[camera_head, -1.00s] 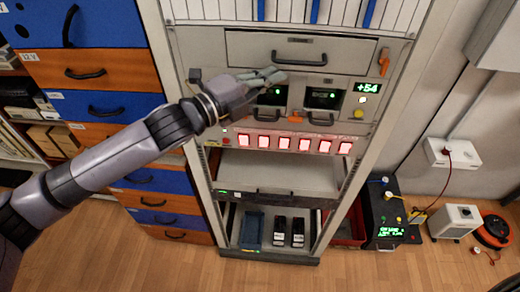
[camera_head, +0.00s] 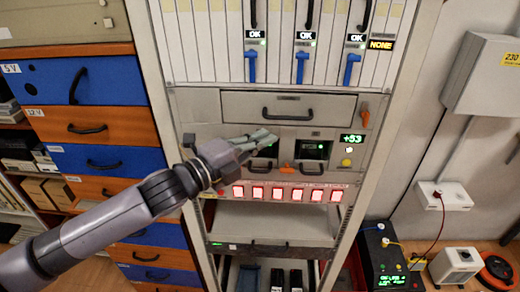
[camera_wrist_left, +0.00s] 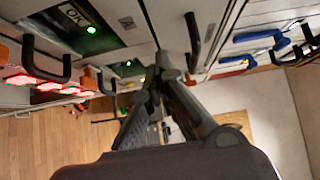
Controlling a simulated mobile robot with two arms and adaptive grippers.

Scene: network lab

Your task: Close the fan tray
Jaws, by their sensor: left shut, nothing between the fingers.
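The fan tray looks to be the wide grey drawer front (camera_head: 335,104) with a dark bar handle (camera_head: 288,115), below the row of upright cards. It looks flush or nearly so; I cannot tell whether a small gap is left. An orange latch (camera_head: 365,116) sits at its right. My left gripper (camera_head: 272,136) is shut and empty, just below the handle and in front of the left power unit. In the left wrist view its fingers (camera_wrist_left: 158,66) are together, close to a dark handle (camera_wrist_left: 192,42); contact cannot be told. My right gripper is out of view.
Two units with small screens (camera_head: 313,150) sit below the tray, with an orange piece between them. A row of red-lit switches (camera_head: 285,194) is lower. Cards with blue levers (camera_head: 302,66) stand above. Blue and orange drawers (camera_head: 90,160) flank the rack at left.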

